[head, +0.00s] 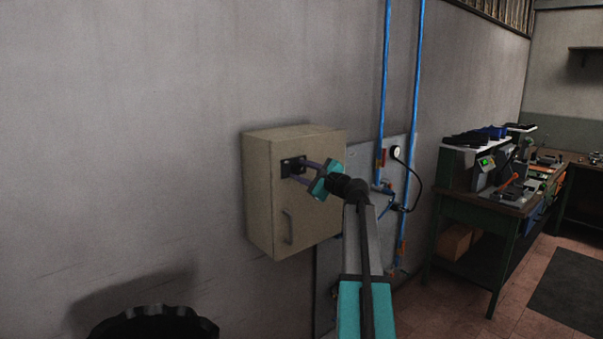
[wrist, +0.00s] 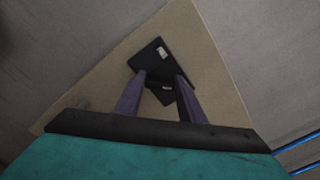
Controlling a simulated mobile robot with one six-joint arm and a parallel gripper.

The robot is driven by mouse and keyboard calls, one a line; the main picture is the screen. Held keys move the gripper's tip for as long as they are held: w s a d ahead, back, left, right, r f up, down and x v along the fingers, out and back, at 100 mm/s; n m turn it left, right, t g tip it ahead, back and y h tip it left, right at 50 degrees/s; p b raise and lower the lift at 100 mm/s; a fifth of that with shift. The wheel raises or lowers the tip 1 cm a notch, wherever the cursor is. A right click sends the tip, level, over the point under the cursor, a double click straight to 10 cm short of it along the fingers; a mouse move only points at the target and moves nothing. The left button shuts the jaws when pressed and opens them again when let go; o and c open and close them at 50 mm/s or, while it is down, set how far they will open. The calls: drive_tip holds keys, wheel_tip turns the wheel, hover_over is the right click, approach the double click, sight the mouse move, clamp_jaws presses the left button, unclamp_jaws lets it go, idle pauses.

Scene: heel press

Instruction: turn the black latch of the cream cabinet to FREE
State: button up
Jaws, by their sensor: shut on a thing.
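The cream cabinet (head: 265,195) hangs on the grey wall in the middle of the head view, its door closed. The black latch (head: 287,166) sits on a dark plate high on the door. In the wrist view the dark plate (wrist: 148,57) bears a small pale mark, and a dark latch part (wrist: 161,97) shows between the fingers. My gripper (head: 304,171) is at the latch, its two purple fingers reaching to it from the right. In the wrist view my gripper (wrist: 160,78) is shut on the latch, one finger on either side. I cannot read any marking.
A grey bar handle (head: 287,227) is low on the door. Right of the cabinet are blue pipes (head: 416,60), a gauge (head: 396,152) and a black cable. A dark scalloped round thing (head: 150,318) stands at bottom left. A green workbench (head: 480,220) with tools is at right.

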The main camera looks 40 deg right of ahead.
drive_tip(key=shift+f+n+b, duration=0.15)
drive_tip(key=shift+n+b, duration=0.15)
drive_tip(key=shift+b, duration=0.35)
drive_tip(key=n+b, duration=0.2)
drive_tip(key=b, duration=0.1)
drive_tip(key=shift+f, duration=0.15)
drive_tip(key=n+b, duration=0.6)
drive_tip(key=b, duration=0.2)
drive_tip(key=shift+a+f+b, duration=0.1)
drive_tip(key=shift+f+b, duration=0.05)
drive_tip(key=shift+b, duration=0.15)
drive_tip(key=n+b, duration=0.6)
drive_tip(key=b, duration=0.1)
drive_tip(key=shift+f, duration=0.15)
drive_tip(key=n+b, duration=0.3)
drive_tip(key=shift+b, duration=0.3)
drive_tip(key=o, duration=1)
drive_tip(key=shift+o, duration=0.2)
